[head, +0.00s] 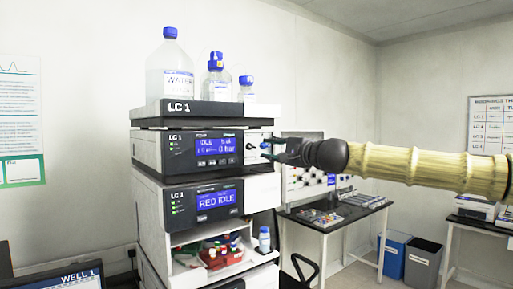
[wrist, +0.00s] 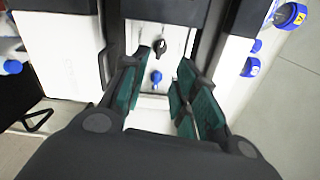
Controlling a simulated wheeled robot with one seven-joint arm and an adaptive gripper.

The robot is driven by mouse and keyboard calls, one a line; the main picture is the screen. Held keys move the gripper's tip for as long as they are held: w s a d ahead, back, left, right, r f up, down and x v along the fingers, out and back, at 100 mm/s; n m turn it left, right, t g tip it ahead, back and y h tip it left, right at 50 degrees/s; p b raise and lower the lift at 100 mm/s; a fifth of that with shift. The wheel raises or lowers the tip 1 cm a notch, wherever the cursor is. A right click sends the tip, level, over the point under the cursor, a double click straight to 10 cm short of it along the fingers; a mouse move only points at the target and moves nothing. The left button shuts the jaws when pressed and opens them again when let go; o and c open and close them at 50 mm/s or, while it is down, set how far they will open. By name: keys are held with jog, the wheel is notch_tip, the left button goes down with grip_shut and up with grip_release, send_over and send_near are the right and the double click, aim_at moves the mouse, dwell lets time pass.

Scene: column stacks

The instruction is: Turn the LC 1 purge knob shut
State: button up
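The LC 1 stack's pump module (head: 180,150) has a lit blue display and a white panel at its right end. In the wrist view this panel (wrist: 175,32) carries a black knob (wrist: 161,46) and a smaller blue knob (wrist: 155,77). I cannot read a label telling which is the purge knob. My gripper (head: 272,149) is at this panel in the head view, partly hiding it. In the wrist view my gripper (wrist: 158,80) is open, its teal-padded fingers on either side of the blue knob, with nothing visibly held. The black knob lies just beyond it.
A tray (head: 178,118) on top holds a large water bottle (head: 170,72) and smaller blue-capped bottles (head: 215,82). A second module (head: 205,202) is below, with an open vial compartment (head: 185,262) beneath. A table (head: 340,218) and bins (head: 423,259) stand behind at right.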

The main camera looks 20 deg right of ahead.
aim_at(253, 147)
jog(key=shift+p+x, duration=1.25)
jog(key=shift+x, duration=3.05)
jog(key=shift+f, duration=0.1)
grip_shut()
